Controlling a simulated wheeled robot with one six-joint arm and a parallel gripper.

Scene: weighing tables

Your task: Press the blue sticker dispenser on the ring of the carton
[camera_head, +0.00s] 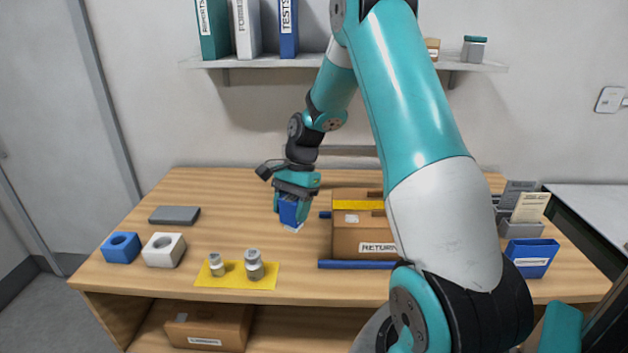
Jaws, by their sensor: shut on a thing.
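My gripper (295,196) points down over the table, left of the carton, and is shut on the blue sticker dispenser (289,213). The dispenser is a blue block with a pale lower end, partly hidden by the fingers. I cannot tell whether it touches the table. The brown carton (345,241) stands right of it, with a yellow strip on top, a small pale patch on its front and a label reading "RETURN". My arm hides the carton's right side. I cannot make out a ring on it clearly.
A blue block (117,252) and a white block (160,258), both with holes, stand at left near a grey slab (174,215). Two metal weights stand on a yellow mat (212,280). A blue bar (345,265) lies before the carton. A blue holder (530,265) stands right.

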